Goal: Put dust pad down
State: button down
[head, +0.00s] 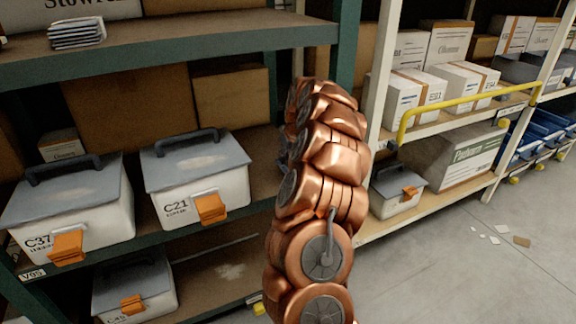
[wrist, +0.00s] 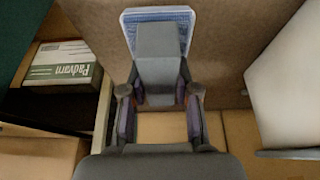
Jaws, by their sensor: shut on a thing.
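The dust pad (wrist: 128,30) shows at the top of the wrist view as a blue, textured pad with a pale rim. A grey block (wrist: 156,55), which looks like its handle or back, covers its middle. My gripper (wrist: 160,97) is shut on it, with one finger on each side of the grey block. A brown surface lies behind the pad; I cannot tell whether the pad touches it. In the head view my copper arm reaches up in the middle, and my gripper and the pad are hidden.
Grey-lidded bins C37 (head: 75,212) and C21 (head: 198,180) stand on the left rack's middle shelf. A thin stack of pale packets (head: 77,33) lies on the upper shelf (head: 190,40). A yellow rail (head: 470,100) crosses the right rack. Floor (head: 450,265) at right is mostly clear, with small scraps.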

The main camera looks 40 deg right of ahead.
jog(key=shift+w+f, duration=0.15)
jog(key=shift+f, duration=1.65)
jog(key=shift+f, duration=0.15)
jog(key=c, duration=0.9)
grip_release()
jog(key=shift+o, duration=0.2)
jog(key=v, duration=1.2)
jog(key=shift+r, duration=0.25)
